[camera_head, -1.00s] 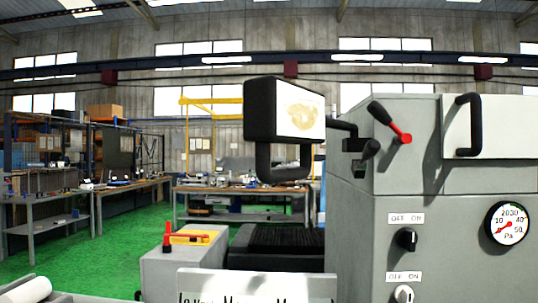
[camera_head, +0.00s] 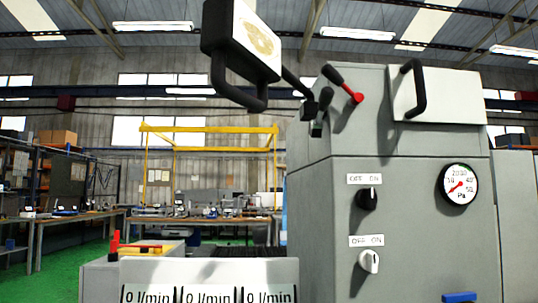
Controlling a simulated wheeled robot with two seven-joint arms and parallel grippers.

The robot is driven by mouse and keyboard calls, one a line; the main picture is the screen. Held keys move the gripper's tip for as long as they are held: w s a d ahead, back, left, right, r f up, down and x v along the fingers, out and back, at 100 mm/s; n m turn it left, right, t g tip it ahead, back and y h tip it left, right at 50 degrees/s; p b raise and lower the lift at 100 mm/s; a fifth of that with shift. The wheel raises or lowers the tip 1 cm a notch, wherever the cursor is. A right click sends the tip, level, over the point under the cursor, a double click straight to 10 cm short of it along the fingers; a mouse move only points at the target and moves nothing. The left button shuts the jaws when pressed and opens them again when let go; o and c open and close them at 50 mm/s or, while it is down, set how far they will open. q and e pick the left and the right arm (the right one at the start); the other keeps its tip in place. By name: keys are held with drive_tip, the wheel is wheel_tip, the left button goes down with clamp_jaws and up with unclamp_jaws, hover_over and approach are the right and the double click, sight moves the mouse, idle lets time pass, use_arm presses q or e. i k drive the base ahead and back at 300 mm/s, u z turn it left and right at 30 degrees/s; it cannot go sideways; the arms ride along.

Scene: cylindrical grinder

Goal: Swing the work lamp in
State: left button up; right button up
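The work lamp (camera_head: 255,42) is at the top centre of the head view. It has a black housing, a pale square face with a yellowish patch, and a black loop handle (camera_head: 235,92) below it. A dark arm (camera_head: 297,84) joins it to the upper left side of the grey grinder (camera_head: 400,215). Neither of my grippers is in view.
The grinder carries a red-and-black lever (camera_head: 345,85), a door handle (camera_head: 415,90), two OFF/ON knobs (camera_head: 368,198) and a pressure gauge (camera_head: 459,186). A light-grey front panel (camera_head: 210,270) marked l/min stands low. Workbenches (camera_head: 190,220) are behind; green floor shows at left.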

sight(236, 39)
drive_tip(key=z, duration=2.25)
drive_tip(key=k, duration=0.9)
drive_tip(key=u, duration=1.15)
drive_tip(key=i, duration=0.5)
drive_tip(key=z, duration=0.05)
